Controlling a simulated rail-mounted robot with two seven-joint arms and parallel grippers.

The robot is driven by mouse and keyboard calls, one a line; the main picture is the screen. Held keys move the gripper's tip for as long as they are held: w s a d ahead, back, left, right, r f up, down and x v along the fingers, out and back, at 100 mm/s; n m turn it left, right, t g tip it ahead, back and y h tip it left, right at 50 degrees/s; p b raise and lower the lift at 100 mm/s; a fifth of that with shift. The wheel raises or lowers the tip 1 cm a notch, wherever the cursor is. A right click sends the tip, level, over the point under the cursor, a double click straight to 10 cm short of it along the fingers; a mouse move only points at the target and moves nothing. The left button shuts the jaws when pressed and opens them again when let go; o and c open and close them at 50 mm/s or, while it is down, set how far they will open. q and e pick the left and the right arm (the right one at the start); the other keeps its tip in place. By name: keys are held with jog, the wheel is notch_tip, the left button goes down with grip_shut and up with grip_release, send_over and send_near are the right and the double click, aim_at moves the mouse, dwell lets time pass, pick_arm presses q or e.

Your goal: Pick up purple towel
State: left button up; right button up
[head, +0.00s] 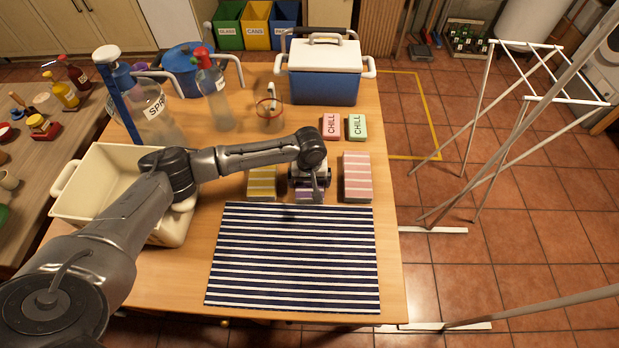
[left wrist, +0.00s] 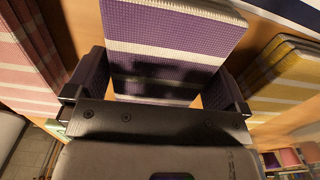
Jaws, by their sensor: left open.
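The purple towel, folded with white stripes, shows in the left wrist view (left wrist: 172,35). In the head view only a small part of the purple towel (head: 303,196) shows beneath my left gripper (head: 309,184). My left gripper is open, pointing down over the towel. In the left wrist view its two dark fingers (left wrist: 158,88) are on either side of the near end of the towel. Whether they touch it I cannot tell. My right gripper is not in view.
A yellow striped towel (head: 261,184) lies to the left and a pink striped towel (head: 357,177) to the right. A navy-striped cloth (head: 293,257) lies flat in front. A cream basin (head: 98,181) stands left, a blue cooler (head: 324,77) behind.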

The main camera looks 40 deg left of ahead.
pick_arm(q)
jog(key=c, duration=0.6)
jog(key=shift+r, duration=0.1)
jog(key=shift+c, duration=0.2)
